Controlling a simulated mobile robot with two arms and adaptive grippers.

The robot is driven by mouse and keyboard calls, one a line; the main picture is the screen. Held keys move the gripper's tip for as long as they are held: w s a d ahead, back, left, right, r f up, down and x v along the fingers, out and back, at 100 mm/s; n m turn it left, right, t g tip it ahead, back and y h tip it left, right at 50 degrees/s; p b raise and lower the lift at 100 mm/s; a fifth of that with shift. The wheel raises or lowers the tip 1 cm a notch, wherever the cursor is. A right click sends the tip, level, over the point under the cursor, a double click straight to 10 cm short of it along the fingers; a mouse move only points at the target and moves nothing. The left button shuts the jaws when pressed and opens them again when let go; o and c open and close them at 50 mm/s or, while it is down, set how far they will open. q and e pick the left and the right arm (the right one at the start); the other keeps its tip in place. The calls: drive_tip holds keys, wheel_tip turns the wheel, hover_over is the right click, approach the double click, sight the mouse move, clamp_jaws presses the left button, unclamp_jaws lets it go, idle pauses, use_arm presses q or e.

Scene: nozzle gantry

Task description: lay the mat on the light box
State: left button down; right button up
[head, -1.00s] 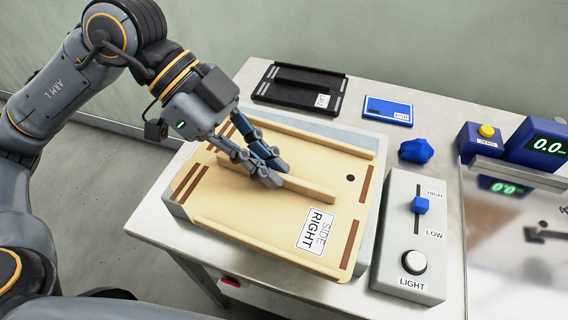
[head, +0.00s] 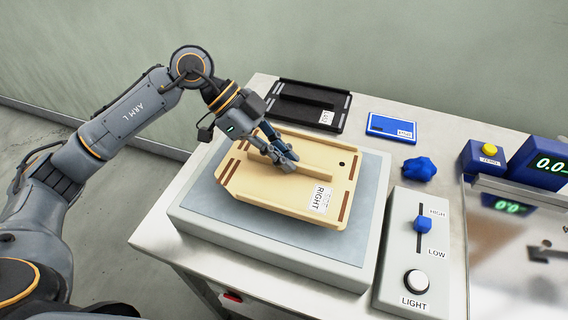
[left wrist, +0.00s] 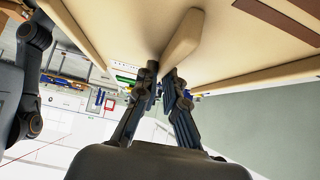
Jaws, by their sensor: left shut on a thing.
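The mat (head: 255,189) is a stiff tan board with a raised rib, brown strips, a hole and a "SIDE RIGHT" label. My left gripper (head: 281,155) is shut on its rib; the wrist view also shows the fingers (left wrist: 160,80) at the rib of the mat (left wrist: 245,45). The mat is over the back part of the light box (head: 265,238), a grey block with a flat top, bare at the front and left. I cannot tell whether the mat touches the top. The box's back edge is mostly hidden. My right gripper is not in view.
A black ribbed board (head: 300,108) and a blue card (head: 391,128) lie behind. A blue lump (head: 419,169) and a control box (head: 405,262) with slider and light button stand close on the right. A blue display unit (head: 540,160) is farther right.

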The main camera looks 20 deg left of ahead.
sight(244, 153)
use_arm(q)
drive_tip(key=shift+w+f, duration=0.3)
drive_tip(key=shift+f, duration=1.6)
drive_tip(key=c, duration=1.4)
unclamp_jaws()
drive_tip(key=shift+c, duration=0.2)
drive_tip(key=v, duration=1.2)
